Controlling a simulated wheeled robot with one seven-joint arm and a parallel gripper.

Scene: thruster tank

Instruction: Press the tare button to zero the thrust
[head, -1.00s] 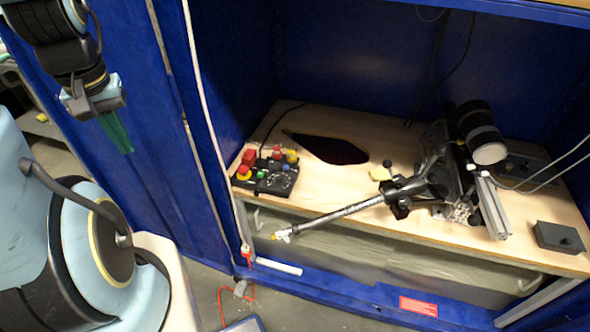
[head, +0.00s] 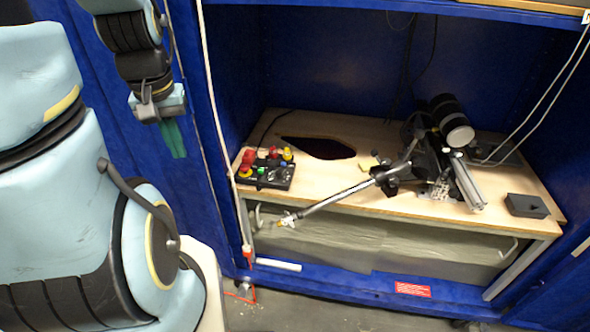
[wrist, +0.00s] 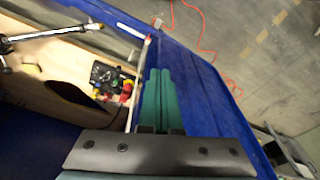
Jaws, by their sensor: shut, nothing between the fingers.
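A black control box (head: 266,172) with red, yellow, green and other buttons sits at the left front of the wooden bench. It also shows in the wrist view (wrist: 105,75), left of my fingers. I cannot tell which of its buttons is the tare button. My gripper (head: 176,140) has green fingers and hangs at the upper left in the head view, left of the bench and apart from the box. In the wrist view my gripper (wrist: 160,74) has its two green fingers together, with nothing between them.
A metal rod arm (head: 345,196) on a black mount crosses the bench's front edge. A dark cylinder (head: 452,122) and a small grey box (head: 527,206) stand at the right. Blue walls (head: 330,60) enclose the bench (head: 400,203). A dark opening (head: 318,148) lies behind the control box.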

